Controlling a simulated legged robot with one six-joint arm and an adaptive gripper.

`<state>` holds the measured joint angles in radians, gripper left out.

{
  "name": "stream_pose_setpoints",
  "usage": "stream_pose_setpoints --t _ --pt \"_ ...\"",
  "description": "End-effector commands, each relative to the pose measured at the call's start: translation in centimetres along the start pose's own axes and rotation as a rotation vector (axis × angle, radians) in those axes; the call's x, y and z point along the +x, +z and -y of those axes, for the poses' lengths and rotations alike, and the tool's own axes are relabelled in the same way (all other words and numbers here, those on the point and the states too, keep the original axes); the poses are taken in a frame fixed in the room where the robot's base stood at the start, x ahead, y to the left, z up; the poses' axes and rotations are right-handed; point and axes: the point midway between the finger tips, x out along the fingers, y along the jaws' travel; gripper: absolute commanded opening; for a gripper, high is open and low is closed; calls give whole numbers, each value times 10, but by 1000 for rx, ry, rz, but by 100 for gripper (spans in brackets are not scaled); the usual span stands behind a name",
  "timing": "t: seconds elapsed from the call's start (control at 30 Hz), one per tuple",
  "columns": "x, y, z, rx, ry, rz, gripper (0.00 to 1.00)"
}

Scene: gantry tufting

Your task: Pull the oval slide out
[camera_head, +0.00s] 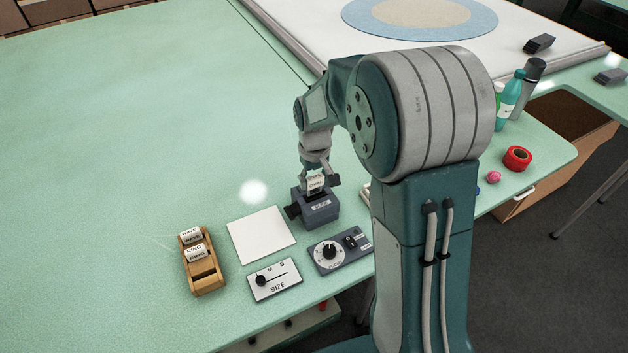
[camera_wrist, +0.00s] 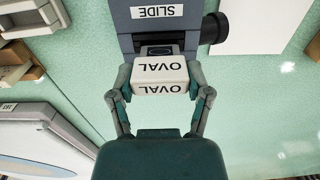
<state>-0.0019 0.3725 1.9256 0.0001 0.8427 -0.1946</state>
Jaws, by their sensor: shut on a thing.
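The oval slide has a white block handle marked OVAL, seen in the wrist view (camera_wrist: 160,75) and small on top of the projector in the head view (camera_head: 316,180). My gripper (camera_wrist: 160,86) is shut on this handle, one finger on each side; it points down over the projector in the head view (camera_head: 317,182). The grey-blue projector (camera_head: 320,211), labelled SLIDE in the wrist view (camera_wrist: 165,33), stands on the green table. A dark part of the slide shows between handle and slot; how deep it sits I cannot tell.
A wooden rack (camera_head: 208,283) holding white-topped slides stands left of a white sheet (camera_head: 262,235). A SIZE panel (camera_head: 274,290) and a knob panel (camera_head: 325,262) lie in front. Bottles (camera_head: 512,93) and red tape (camera_head: 517,158) stand at right. The table's left is clear.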

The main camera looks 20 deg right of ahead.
Motion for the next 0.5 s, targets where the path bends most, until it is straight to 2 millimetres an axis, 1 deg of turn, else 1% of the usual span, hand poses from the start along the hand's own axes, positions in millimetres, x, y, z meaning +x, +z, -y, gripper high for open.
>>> stream_pose_setpoints --t 0.5 --pt "-12 0 0 0 0 0 7"
